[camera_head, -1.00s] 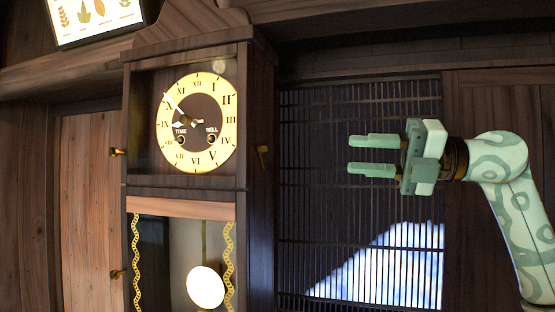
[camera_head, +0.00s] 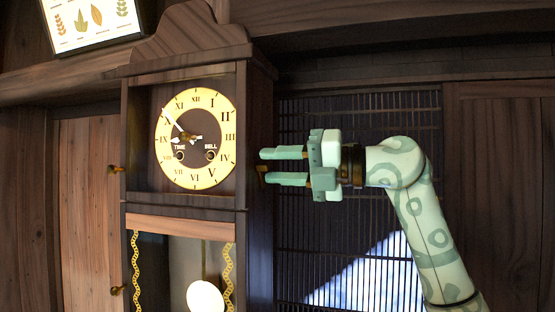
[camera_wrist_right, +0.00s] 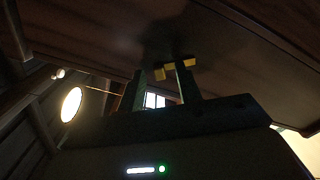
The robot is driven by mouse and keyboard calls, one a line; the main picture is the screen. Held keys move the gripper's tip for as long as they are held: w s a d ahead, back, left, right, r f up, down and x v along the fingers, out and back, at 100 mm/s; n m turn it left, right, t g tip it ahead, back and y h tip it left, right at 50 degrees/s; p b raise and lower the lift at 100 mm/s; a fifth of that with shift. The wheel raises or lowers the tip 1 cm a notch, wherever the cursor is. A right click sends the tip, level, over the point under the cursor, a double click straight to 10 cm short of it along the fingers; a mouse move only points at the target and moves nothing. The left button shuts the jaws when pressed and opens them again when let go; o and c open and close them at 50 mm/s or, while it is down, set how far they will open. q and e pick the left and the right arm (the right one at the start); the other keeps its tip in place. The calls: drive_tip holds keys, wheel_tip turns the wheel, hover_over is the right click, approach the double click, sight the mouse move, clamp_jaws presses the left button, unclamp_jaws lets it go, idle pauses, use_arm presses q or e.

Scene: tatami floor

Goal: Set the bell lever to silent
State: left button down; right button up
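The brass bell lever (camera_head: 261,169) sits on the right side of the tall wooden clock (camera_head: 262,120). It shows between my right gripper's fingertips in the head view, partly hidden by them. In the right wrist view the yellow lever (camera_wrist_right: 163,74) shows at the fingertips, partly behind one finger. My right gripper (camera_head: 266,166) is open, with its two fingers pointing left at the clock's side. I cannot tell whether a finger touches the lever. It also shows in the right wrist view (camera_wrist_right: 162,80). My left gripper is out of view.
The clock's round dial (camera_head: 196,98) has TIME and BELL winding holes. A pendulum (camera_head: 205,297) hangs below. Small brass knobs (camera_head: 116,169) stick out at the clock's left. A slatted screen (camera_head: 400,115) stands behind my right arm. A framed picture (camera_head: 92,22) is at upper left.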

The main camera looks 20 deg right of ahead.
drive_tip(key=shift+w+a, duration=0.1)
drive_tip(key=shift+a, duration=0.15)
drive_tip(key=shift+c, duration=0.3)
clamp_jaws()
drive_tip(key=shift+s+a+f+n, duration=0.1)
drive_tip(key=shift+s+f+n, duration=0.15)
drive_tip(key=shift+n, duration=0.55)
drive_tip(key=shift+o, duration=0.3)
unclamp_jaws()
